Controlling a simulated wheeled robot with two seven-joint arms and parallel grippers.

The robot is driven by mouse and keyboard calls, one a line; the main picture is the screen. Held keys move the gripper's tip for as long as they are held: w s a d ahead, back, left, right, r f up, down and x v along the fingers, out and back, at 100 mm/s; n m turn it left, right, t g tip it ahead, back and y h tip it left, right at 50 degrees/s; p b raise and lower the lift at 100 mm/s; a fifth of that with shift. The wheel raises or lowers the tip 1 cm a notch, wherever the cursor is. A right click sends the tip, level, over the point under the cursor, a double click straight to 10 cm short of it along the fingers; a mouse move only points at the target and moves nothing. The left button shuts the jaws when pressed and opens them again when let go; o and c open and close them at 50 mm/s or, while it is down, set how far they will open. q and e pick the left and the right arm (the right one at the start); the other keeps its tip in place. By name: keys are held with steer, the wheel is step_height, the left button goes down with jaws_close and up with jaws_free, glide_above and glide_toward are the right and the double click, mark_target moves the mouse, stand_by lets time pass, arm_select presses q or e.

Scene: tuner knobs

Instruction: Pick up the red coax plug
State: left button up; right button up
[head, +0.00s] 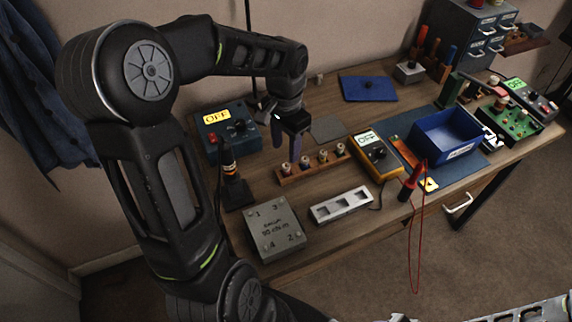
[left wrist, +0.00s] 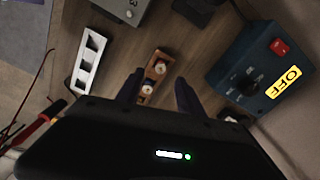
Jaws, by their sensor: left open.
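A wooden rack (head: 297,173) holds several small upright plugs with pale and reddish parts. It also shows in the left wrist view (left wrist: 141,99). The plug at its left end (head: 286,168) looks partly red, but the plugs are too small to tell which one is the red coax plug. In the left wrist view a reddish plug (left wrist: 160,67) and another plug (left wrist: 147,90) show between the fingers. My left gripper (head: 286,143) is open and empty, pointing down over the rack's left end; it also shows in the left wrist view (left wrist: 158,90). My right gripper is out of view.
A grey numbered box (head: 273,229), a white slotted block (head: 342,205), a yellow meter (head: 375,156) and a red-handled probe (head: 410,181) surround the rack. A blue bin (head: 447,142) stands farther right.

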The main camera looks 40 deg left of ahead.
mark_target(286, 164)
arm_select(q)
steer(key=shift+f, duration=1.35)
steer(key=shift+w+f+p, duration=0.2)
steer(key=shift+f+p, duration=0.55)
steer(key=shift+f, duration=1.9)
jaws_close()
